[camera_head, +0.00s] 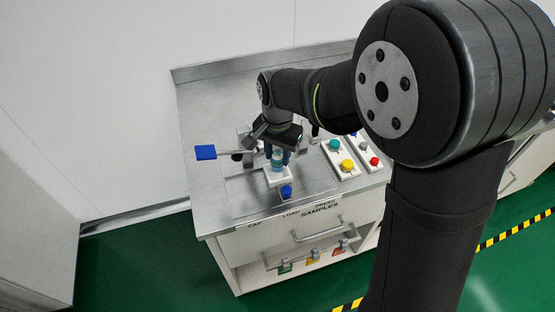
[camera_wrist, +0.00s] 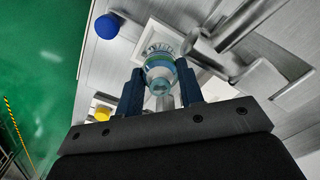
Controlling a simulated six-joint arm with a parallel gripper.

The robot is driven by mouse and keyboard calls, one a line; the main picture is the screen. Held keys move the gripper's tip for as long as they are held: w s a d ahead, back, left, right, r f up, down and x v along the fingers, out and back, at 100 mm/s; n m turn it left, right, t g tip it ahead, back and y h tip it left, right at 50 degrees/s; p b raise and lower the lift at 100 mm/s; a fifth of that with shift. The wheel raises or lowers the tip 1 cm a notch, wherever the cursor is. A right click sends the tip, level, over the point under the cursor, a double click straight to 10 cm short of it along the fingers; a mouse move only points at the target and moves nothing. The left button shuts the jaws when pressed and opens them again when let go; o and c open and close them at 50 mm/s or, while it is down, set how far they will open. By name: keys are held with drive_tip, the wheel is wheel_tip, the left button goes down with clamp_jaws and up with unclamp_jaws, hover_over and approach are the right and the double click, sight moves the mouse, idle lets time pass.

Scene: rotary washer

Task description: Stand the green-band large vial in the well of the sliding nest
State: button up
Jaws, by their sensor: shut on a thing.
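The large vial (camera_head: 277,159), clear with a green band, is held upright-looking between the blue fingers of my gripper (camera_head: 278,154). In the wrist view the vial (camera_wrist: 159,70) sits between the two fingers (camera_wrist: 160,88), with its green band visible. The sliding nest (camera_head: 279,179) is a white block just below the vial, with a blue knob (camera_head: 286,191) at its front. In the wrist view the nest (camera_wrist: 150,38) lies beyond the vial, its well partly hidden. I cannot tell whether the vial's base is inside the well or above it.
A blue paddle (camera_head: 206,152) on a metal lever reaches left of the nest. White racks at right carry capped items in teal (camera_head: 334,144), yellow (camera_head: 347,165) and red (camera_head: 375,161). Metal machine parts stand close behind my gripper. The steel bench top (camera_head: 215,205) is bare at front left.

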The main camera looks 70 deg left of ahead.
sight(277, 153)
drive_tip(key=shift+f, duration=1.3)
drive_tip(key=shift+f, duration=0.15)
drive_tip(key=o, duration=1)
wheel_tip(277, 153, up, 12)
drive_tip(key=shift+r, duration=0.2)
drive_tip(key=shift+f, duration=0.15)
wheel_tip(277, 153, down, 12)
drive_tip(key=shift+r, duration=1.9)
